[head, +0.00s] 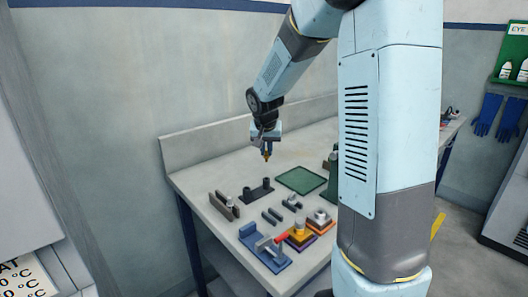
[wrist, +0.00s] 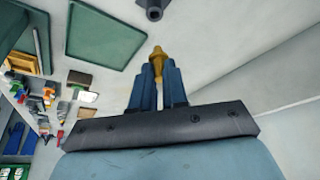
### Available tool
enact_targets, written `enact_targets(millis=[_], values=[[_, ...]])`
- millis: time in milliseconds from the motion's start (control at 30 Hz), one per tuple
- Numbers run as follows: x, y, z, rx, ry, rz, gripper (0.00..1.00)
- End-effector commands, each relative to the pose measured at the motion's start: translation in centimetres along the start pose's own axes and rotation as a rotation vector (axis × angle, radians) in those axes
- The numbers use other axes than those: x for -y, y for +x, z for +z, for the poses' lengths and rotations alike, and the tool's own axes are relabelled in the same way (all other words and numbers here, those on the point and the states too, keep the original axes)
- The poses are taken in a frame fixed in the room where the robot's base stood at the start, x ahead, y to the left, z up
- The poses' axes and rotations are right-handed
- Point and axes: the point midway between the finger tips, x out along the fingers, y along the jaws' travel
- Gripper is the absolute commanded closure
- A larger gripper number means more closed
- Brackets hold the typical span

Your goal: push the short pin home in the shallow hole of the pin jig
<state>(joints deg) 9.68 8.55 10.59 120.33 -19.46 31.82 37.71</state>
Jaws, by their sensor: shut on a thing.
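My gripper (head: 267,153) hangs above the back left part of the bench in the head view, pointing down. In the wrist view its two blue fingers (wrist: 158,84) are shut on a brass-yellow pin (wrist: 158,56), whose stepped end sticks out beyond the fingertips. A dark base with two upright round sockets (head: 257,190), which looks like the pin jig, stands on the bench below the gripper. One dark socket with a hole (wrist: 153,11) shows at the top edge of the wrist view, apart from the pin. I cannot tell which hole is shallow.
A green tray (head: 302,180) lies right of the jig. A grey bracket (head: 224,206) stands left of it. Dark bars (head: 271,216), a blue clamp with a red handle (head: 264,250) and orange and purple blocks (head: 301,238) sit nearer. The wall edge runs behind.

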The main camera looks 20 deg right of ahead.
Motion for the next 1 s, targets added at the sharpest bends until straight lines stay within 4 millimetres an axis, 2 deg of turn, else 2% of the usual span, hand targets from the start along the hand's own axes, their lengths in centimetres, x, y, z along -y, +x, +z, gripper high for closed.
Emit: enact_targets(millis=[167, 700, 1000], values=[[0.0, 0.1, 0.1, 0.000, 0.000, 0.000, 1.00], [0.0, 3.8, 1.6, 0.000, -0.001, 0.000, 1.00], [0.0, 5.2, 2.2, 0.000, -0.001, 0.000, 1.00]])
